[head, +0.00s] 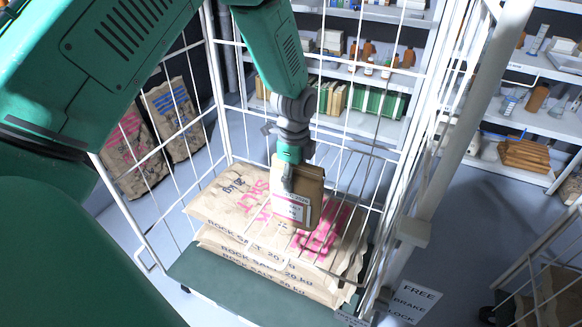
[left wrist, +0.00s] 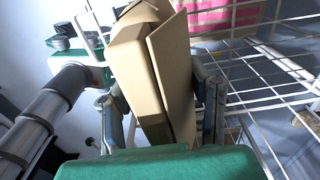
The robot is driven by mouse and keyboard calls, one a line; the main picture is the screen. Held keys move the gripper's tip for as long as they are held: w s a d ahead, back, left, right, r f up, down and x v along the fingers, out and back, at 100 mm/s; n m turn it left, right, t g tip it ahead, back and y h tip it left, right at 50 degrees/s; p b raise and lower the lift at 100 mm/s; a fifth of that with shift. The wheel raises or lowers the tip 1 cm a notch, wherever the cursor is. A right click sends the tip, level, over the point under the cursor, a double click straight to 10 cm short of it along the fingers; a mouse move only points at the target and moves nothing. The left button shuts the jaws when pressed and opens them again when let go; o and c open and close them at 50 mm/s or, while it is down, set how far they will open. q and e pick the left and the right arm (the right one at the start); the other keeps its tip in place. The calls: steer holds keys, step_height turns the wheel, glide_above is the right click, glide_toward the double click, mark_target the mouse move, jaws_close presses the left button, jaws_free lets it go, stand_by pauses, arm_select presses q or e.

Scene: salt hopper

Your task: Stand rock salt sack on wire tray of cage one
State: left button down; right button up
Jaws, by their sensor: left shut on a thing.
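My left gripper (head: 288,178) is shut on a stiff brown packet, the rock salt sack (head: 310,190), inside the wire cage (head: 222,125). The sack has a white and red label that partly reads SALT. It hangs close to upright, slightly tilted, in front of large stacked sacks; whether it touches them I cannot tell. In the left wrist view the sack (left wrist: 158,75) is between both fingers, and a white wire tray (left wrist: 265,95) shows to its right. In the head view wire rods (head: 365,150) cross behind the sack. My right gripper is not in view.
Large rock salt sacks (head: 225,205) lie stacked on the cage's green base (head: 225,290). Two more sacks (head: 172,118) stand outside at the left. Stocked shelves (head: 400,75) stand behind. A white post (head: 440,170) and a brake sign (head: 411,300) are at the right.

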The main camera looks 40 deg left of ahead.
arm_select(q)
steer(key=shift+w+d+r, duration=0.1)
steer(key=shift+d+r, duration=0.1)
steer(key=shift+d, duration=0.25)
steer(key=shift+a+f, duration=0.1)
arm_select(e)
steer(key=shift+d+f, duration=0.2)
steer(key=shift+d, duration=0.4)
arm_select(q)
steer(key=c, duration=0.8)
jaws_free()
steer(key=shift+a+f, duration=0.15)
steer(key=shift+a, duration=0.05)
step_height(320, 180, up, 7)
steer(key=shift+d+r+b, duration=0.15)
steer(key=shift+b, duration=0.15)
steer(key=r, duration=0.3)
steer(key=shift+a+r, duration=0.35)
steer(key=shift+r, duration=0.05)
steer(key=shift+a+r, duration=0.25)
steer(key=shift+r, duration=0.2)
steer(key=shift+d+r, duration=0.1)
steer(key=shift+d, duration=0.35)
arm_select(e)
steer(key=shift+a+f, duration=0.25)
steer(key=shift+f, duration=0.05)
